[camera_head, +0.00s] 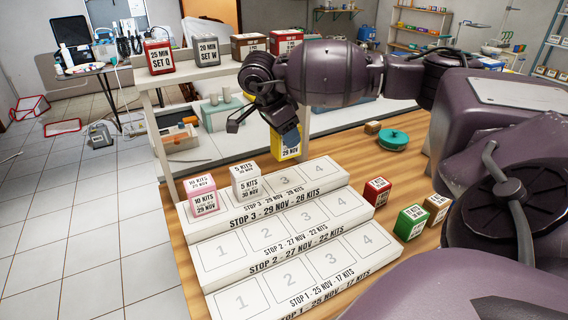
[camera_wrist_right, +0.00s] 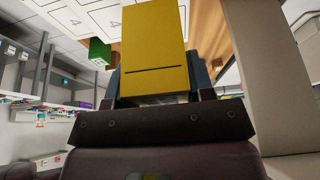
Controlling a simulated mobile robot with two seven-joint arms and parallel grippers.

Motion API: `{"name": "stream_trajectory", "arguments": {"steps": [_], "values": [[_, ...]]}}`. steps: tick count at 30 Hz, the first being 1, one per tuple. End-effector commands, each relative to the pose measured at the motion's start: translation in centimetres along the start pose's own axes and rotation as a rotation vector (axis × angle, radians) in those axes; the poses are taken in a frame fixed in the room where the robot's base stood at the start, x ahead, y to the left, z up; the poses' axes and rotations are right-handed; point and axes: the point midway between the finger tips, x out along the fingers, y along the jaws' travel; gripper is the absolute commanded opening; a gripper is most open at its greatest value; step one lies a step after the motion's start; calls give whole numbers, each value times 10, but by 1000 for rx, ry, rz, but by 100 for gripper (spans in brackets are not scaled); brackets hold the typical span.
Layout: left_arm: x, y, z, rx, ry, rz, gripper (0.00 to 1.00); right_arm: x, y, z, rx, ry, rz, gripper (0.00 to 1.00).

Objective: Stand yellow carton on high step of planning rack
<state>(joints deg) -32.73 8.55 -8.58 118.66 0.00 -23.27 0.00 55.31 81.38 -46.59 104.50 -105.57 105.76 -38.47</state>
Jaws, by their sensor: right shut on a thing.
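The yellow carton (camera_head: 287,143) is held in my right gripper (camera_head: 272,124), above the wooden table just behind the planning rack's high step. In the right wrist view the yellow carton (camera_wrist_right: 154,50) sits between the fingers of the right gripper (camera_wrist_right: 155,92). The planning rack (camera_head: 290,239) is a white three-step stand with numbered places. Its high step (camera_head: 322,175), marked STOP 3, bears a pink carton (camera_head: 201,196) at the first place and a white carton (camera_head: 246,182) at the second. Places 3 and 4 there are bare. My left gripper is not in view.
Red (camera_head: 376,192), green (camera_head: 410,223) and brown (camera_head: 436,209) cartons stand right of the rack. A teal round container (camera_head: 393,140) and a small brown block (camera_head: 373,127) lie behind. A raised white shelf (camera_head: 200,77) with several cartons stands at the back left.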

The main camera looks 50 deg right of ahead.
Motion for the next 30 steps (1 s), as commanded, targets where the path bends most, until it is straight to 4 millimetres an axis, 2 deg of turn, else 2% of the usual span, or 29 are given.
{"name": "stream_trajectory", "arguments": {"steps": [3, 13, 21, 30], "values": [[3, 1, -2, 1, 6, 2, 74, 17, 0, 7, 0, 1, 1, 24], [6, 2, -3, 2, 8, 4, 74, 38, 0, 16, 0, 1, 1, 24], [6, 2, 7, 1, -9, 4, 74, 75, 0, 31, 0, 1, 2, 24], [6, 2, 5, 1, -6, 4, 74, 78, 0, 32, 1, 0, -2, 24]]}}
